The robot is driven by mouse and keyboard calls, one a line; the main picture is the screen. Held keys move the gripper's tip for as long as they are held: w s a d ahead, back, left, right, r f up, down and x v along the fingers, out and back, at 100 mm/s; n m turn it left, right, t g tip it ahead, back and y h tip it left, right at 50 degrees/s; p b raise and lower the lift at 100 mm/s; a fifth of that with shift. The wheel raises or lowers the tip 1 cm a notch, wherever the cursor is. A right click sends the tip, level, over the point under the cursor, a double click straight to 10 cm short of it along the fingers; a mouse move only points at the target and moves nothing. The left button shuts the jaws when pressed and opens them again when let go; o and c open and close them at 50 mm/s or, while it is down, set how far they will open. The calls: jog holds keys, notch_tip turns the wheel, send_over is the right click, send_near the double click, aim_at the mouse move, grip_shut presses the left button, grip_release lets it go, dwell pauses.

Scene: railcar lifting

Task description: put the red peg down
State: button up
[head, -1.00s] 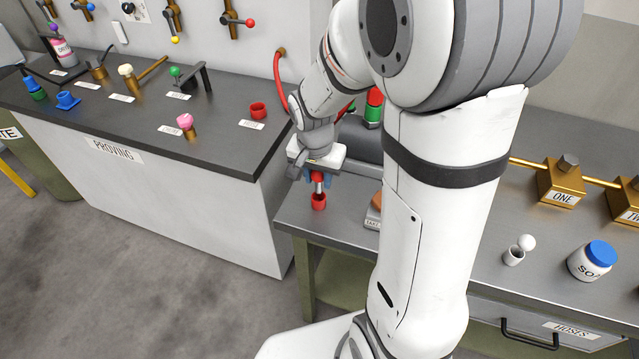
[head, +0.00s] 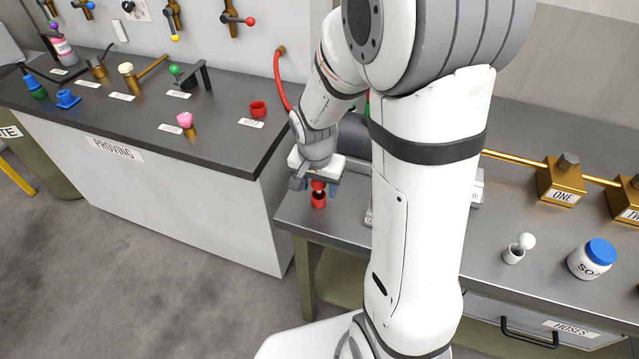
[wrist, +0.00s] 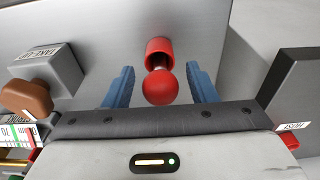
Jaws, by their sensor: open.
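The red peg has a round red knob (wrist: 160,88), and its lower end is in a red cup-shaped holder (wrist: 158,47) in the wrist view. In the head view the holder (head: 318,201) stands near the left front corner of the grey bench, with the peg's red top (head: 318,185) just above it. My gripper (head: 319,189) is over the holder. Its blue fingers (wrist: 161,72) are open on both sides of the peg, with a visible gap to each side of the knob. How deep the peg sits is hidden.
A grey block with a brown knob (wrist: 27,97) lies left of the holder in the wrist view. The dark-topped proving bench (head: 215,140) stands to the left in the head view, with a red ring (head: 258,108) near its corner. A red hose (head: 278,85) hangs behind.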

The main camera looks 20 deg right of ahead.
aim_at(316, 188)
jog(key=shift+r, duration=0.1)
notch_tip(316, 188, up, 11)
jog(key=s, duration=0.1)
jog(key=s+r+n+t, duration=0.1)
jog(key=s+r+n, duration=0.1)
jog(key=s, duration=0.4)
jog(key=s+r+n, duration=0.2)
jog(key=s+n, duration=0.3)
jog(key=s, duration=0.2)
jog(key=shift+d+r+t+y, duration=0.2)
jog(key=shift+d+t+y, duration=0.05)
jog(key=shift+t+y, duration=0.15)
dwell(0.8)
